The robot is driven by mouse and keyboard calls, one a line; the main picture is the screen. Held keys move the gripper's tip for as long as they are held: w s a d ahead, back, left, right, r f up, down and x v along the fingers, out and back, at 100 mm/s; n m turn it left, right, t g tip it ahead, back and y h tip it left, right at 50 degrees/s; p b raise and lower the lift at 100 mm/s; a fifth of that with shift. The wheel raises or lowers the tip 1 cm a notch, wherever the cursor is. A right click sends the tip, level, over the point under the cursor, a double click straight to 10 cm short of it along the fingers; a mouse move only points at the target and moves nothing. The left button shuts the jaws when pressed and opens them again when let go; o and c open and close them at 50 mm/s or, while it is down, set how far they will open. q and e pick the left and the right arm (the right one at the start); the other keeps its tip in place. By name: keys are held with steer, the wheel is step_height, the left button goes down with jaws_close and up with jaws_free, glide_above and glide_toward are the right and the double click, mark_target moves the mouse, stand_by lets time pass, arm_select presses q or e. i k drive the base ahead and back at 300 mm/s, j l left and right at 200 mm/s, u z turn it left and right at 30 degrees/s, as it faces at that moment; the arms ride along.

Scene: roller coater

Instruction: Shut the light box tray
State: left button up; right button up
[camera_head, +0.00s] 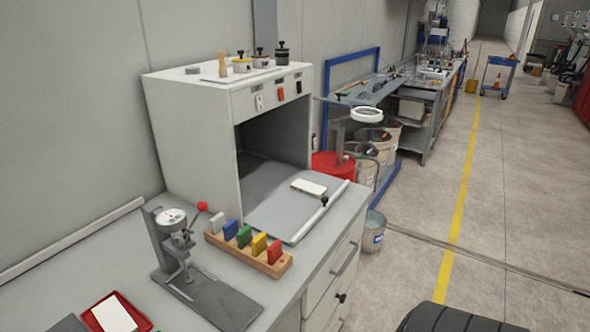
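The light box (190,130) is a grey-white cabinet on the bench, with a dark open front. Its tray (275,208) is a flat grey sheet that sticks out of the opening toward the front right. A pale rail with a small black knob (324,201) runs along the tray's front edge. A small white block (309,187) lies on the tray near its right side. The tray's rear part lies in the shade inside the box. Neither of my grippers is in view.
A wooden rack (248,257) with coloured blocks stands close before the tray's left front corner. A dial gauge stand (172,222) and red tray (97,325) are further left. A grey bucket (373,238) is on the floor right of the bench. Floor on the right is mostly clear.

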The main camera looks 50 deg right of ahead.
mark_target(269, 205)
steer(key=z, duration=1.55)
